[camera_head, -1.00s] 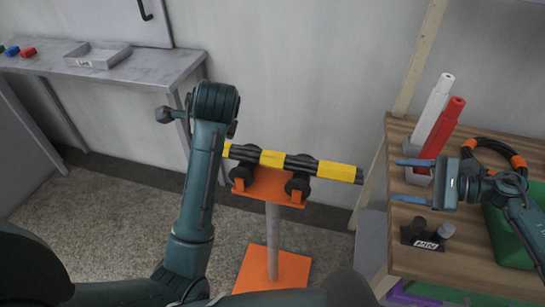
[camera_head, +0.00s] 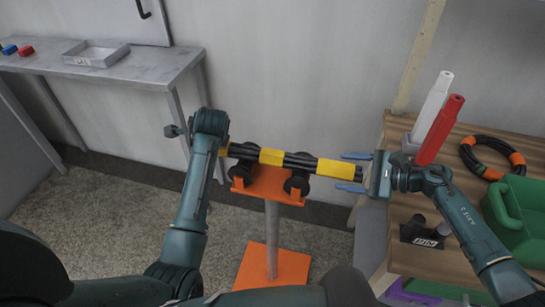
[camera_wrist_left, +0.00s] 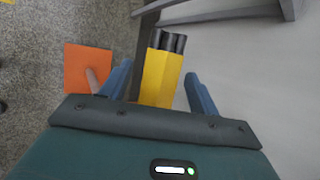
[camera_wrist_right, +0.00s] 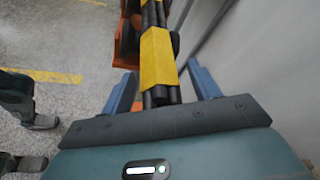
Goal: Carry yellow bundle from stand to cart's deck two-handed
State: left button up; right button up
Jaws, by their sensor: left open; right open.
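The yellow bundle (camera_head: 272,156), black hoses with yellow bands, lies across the black rollers of the orange stand (camera_head: 270,183). My right gripper (camera_head: 343,171) is open at the bundle's right end. In the right wrist view (camera_wrist_right: 162,85) the bundle runs between its parted fingers. My left gripper is hidden behind its arm in the head view. In the left wrist view (camera_wrist_left: 160,85) it is open, with the bundle's yellow end band (camera_wrist_left: 161,78) between its fingers. I cannot tell which surface is the cart's deck.
A wooden top (camera_head: 450,190) at right holds a white tube (camera_head: 433,103), a red tube (camera_head: 440,130), a coiled black hose (camera_head: 490,140) and a green bin (camera_head: 518,215). A grey table (camera_head: 130,68) with a tray (camera_head: 95,53) stands at the back left.

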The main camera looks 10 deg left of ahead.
pick_arm(q)
jog(key=shift+w+a+f, duration=0.1)
jog(key=shift+f, duration=0.1)
pick_arm(e)
jog(key=shift+a, duration=0.25)
pick_arm(q)
jog(key=shift+c, duration=0.4)
pick_arm(e)
jog(key=shift+c, duration=0.4)
pick_arm(q)
grip_shut()
pick_arm(e)
grip_shut()
